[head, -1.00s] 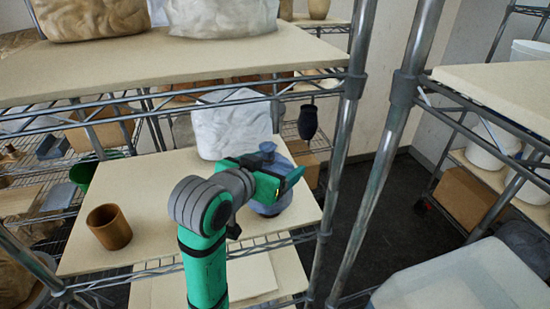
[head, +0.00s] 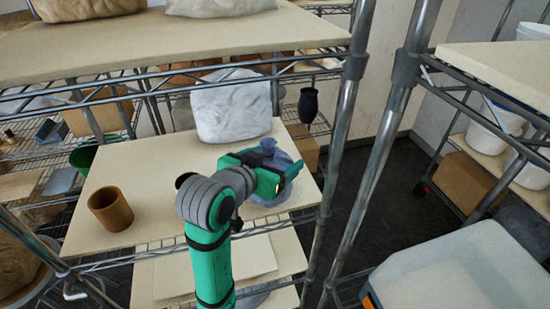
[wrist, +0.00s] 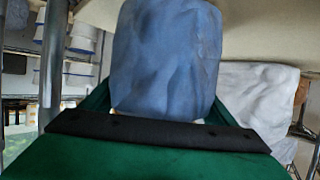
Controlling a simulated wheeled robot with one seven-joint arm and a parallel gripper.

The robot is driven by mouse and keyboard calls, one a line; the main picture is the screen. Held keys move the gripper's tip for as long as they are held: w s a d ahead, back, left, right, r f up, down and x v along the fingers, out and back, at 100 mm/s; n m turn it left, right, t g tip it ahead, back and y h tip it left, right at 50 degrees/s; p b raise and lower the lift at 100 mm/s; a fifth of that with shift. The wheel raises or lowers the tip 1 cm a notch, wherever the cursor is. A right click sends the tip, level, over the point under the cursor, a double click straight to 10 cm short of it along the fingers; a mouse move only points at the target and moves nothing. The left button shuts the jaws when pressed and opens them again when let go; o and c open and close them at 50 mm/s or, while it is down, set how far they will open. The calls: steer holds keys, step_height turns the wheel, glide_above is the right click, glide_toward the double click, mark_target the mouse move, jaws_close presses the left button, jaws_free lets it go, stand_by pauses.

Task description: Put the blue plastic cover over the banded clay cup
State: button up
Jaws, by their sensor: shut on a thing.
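The blue plastic cover (head: 284,158) is a lumpy, pale blue sheet shape with a small knot on top. My gripper (head: 272,180) is shut on it above the right side of the middle shelf board. In the wrist view the cover (wrist: 166,60) rises between the green fingers. A brown clay cup (head: 110,211) stands upright and open at the left of the same board, well apart from my gripper. I cannot make out bands on it. A small dark brown rim (head: 183,179) shows behind my arm; the rest of that object is hidden.
A white bag (head: 232,106) stands at the back of the middle board (head: 150,225). An upper board (head: 180,45) with bags overhangs the back. A metal post (head: 345,130) rises just right of the board. The board between the brown cup and my arm is clear.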

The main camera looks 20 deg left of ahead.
steer(key=shift+f, duration=0.3)
steer(key=o, duration=1)
steer(key=shift+o, duration=0.2)
steer(key=v, duration=1)
steer(key=shift+s, duration=0.4)
